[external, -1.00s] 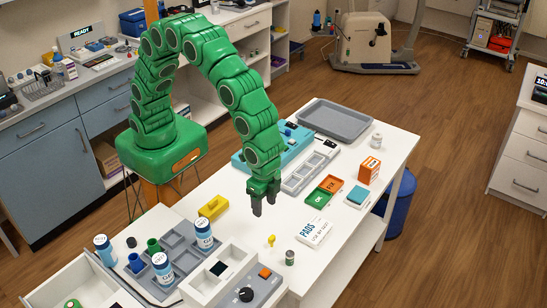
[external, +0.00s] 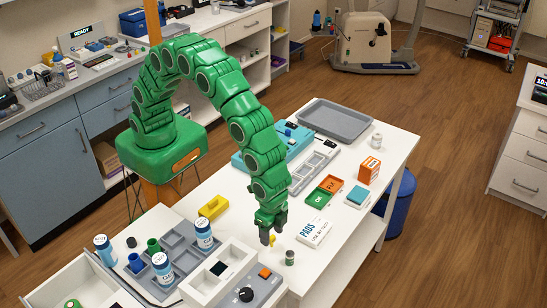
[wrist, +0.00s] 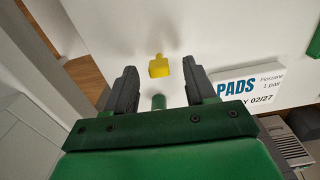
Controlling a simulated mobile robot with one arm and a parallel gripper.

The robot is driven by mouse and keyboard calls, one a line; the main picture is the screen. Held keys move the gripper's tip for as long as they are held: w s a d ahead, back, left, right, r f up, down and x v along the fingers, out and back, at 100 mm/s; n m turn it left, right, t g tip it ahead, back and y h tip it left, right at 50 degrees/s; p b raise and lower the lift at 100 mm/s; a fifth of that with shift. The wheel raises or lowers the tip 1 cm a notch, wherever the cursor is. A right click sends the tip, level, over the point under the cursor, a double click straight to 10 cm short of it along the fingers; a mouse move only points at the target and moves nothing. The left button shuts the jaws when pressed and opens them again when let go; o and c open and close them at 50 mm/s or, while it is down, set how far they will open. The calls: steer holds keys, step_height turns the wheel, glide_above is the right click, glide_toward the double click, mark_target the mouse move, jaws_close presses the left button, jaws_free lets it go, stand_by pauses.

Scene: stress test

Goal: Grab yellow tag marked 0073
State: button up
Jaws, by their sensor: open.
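A small yellow tag (external: 272,240) stands on the white table; no marking on it can be read. It also shows in the wrist view (wrist: 159,66), ahead of the fingertips and roughly centred between them. My gripper (external: 270,233) is open and empty, close above the table beside the tag. In the wrist view its two dark fingers (wrist: 160,84) are spread apart. In the external view the fingers partly cover the tag.
A small grey-green cylinder (external: 290,257) stands close to the tag. The white PADS box (external: 314,232) lies to the right. A yellow block (external: 213,207) and a grey device with a knob (external: 247,292) are to the left and front.

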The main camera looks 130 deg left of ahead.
mark_target(272, 237)
step_height(272, 237, down, 3)
steer(key=shift+w+f, duration=0.1)
steer(key=shift+f, duration=0.05)
jaws_close()
stand_by(0.4)
